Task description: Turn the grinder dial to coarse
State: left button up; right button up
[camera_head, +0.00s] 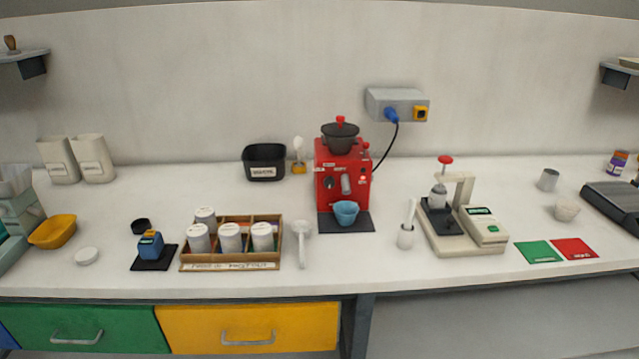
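The red grinder (342,180) stands upright at the back middle of the counter, with a dark hopper (340,137) on top. A grey dial-like knob (346,184) shows on its front; its setting is too small to read. A blue cup (346,212) sits at the grinder's foot on a dark mat (365,222). Neither of my grippers shows in the head view.
A wooden rack (188,255) of white canisters and a white scoop (301,235) lie left of the grinder. A white press-like device (480,232) stands right. A blue plug (391,114) sits in the wall socket. Clear counter lies in front of the grinder.

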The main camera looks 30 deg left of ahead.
aim_at(329, 182)
jog(key=i+l+u, duration=0.25)
jog(key=i+u, duration=0.15)
jog(key=i+l+u, duration=0.6)
jog(key=l+u, duration=0.15)
